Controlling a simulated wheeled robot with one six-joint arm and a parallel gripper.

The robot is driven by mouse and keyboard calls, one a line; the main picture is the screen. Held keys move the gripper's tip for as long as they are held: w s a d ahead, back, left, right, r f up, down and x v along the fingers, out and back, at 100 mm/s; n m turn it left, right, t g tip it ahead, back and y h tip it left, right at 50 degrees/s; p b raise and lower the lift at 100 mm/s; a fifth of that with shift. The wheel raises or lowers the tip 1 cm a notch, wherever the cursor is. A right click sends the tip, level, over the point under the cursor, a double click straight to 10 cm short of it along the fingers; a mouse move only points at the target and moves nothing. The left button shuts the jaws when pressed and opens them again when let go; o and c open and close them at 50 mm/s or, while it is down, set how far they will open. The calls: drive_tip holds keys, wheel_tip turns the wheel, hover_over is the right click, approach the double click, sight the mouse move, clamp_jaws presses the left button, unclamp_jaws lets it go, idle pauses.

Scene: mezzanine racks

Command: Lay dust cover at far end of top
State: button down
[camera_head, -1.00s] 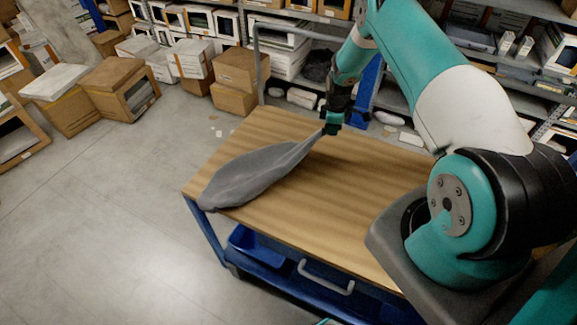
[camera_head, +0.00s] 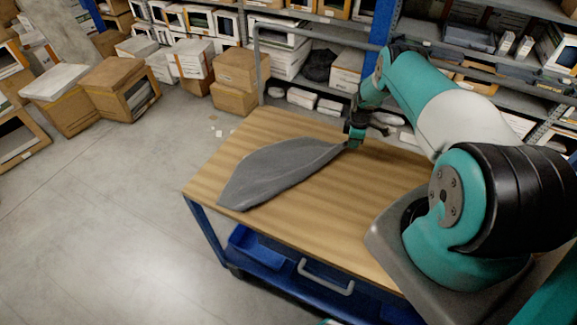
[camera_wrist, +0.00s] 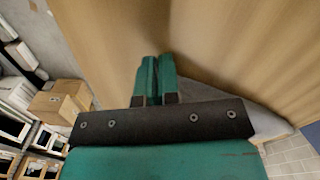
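The dust cover is a dark grey cloth (camera_head: 270,172) lying across the left part of the wooden top (camera_head: 330,205) of a blue trolley. It narrows to a point at its right end, up at my gripper (camera_head: 354,140), near the top's back edge. In the wrist view the fingers of my gripper (camera_wrist: 155,78) are close together, low over the wood (camera_wrist: 220,50). The head view shows the cloth's tip at the fingers, so they appear shut on it.
A metal handle frame (camera_head: 258,65) rises behind the trolley's far edge. Racks with boxes stand behind it. Cardboard boxes (camera_head: 118,85) sit on the floor at upper left. A blue bin (camera_head: 255,245) is under the top. The front right of the top is bare.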

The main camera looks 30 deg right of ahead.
drive_tip(key=c, duration=0.9)
unclamp_jaws()
drive_tip(key=d+r, duration=0.1)
drive_tip(key=r, duration=0.2)
drive_tip(key=d+r, duration=0.1)
drive_tip(key=r, duration=0.2)
drive_tip(key=d+r, duration=0.2)
drive_tip(key=r, duration=0.2)
drive_tip(key=shift+s, duration=0.4)
